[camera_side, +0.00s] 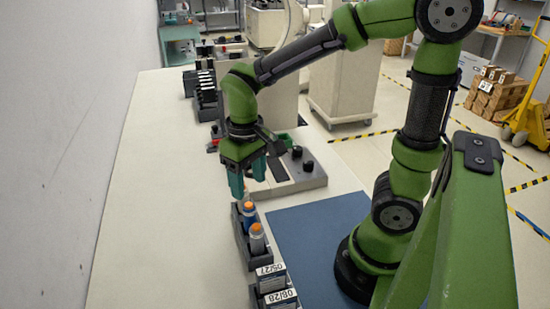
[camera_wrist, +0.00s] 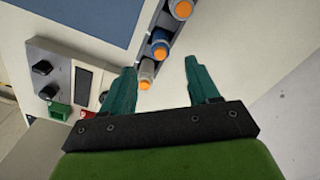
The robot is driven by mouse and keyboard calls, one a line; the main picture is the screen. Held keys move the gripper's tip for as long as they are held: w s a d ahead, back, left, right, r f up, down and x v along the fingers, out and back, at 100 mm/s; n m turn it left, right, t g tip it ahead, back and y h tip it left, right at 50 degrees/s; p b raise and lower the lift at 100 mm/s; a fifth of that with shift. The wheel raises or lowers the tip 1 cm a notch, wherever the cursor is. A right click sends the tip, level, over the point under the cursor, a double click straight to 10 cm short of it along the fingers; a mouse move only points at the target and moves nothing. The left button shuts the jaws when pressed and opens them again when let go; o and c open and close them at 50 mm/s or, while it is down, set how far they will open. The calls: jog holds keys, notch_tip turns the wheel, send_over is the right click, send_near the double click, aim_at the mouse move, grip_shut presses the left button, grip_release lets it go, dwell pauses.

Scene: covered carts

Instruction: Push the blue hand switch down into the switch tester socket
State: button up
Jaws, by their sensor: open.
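The blue hand switch (camera_wrist: 160,45), with an orange button on top, stands in a dark narrow rack between two grey ones. In the side view it (camera_side: 249,214) is just below and in front of my gripper (camera_side: 240,187). A grey hand switch (camera_wrist: 147,74) shows between the fingers, close to the left fingertip. The switch tester (camera_wrist: 60,75) is a light box with black knobs and a dark window; it (camera_side: 305,178) also shows in the side view. I cannot make out its socket clearly.
Another grey hand switch (camera_wrist: 180,9) stands farther along the rack (camera_side: 238,232). Labelled dark bins (camera_side: 273,283) stand at the rack's near end. A blue mat (camera_side: 315,235) lies to the right. The white bench (camera_side: 160,200) is clear on the left.

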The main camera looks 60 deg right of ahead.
aim_at(250, 217)
jog(key=f, duration=1.1)
jog(key=shift+w+f, duration=0.2)
jog(key=shift+f, duration=0.2)
grip_shut()
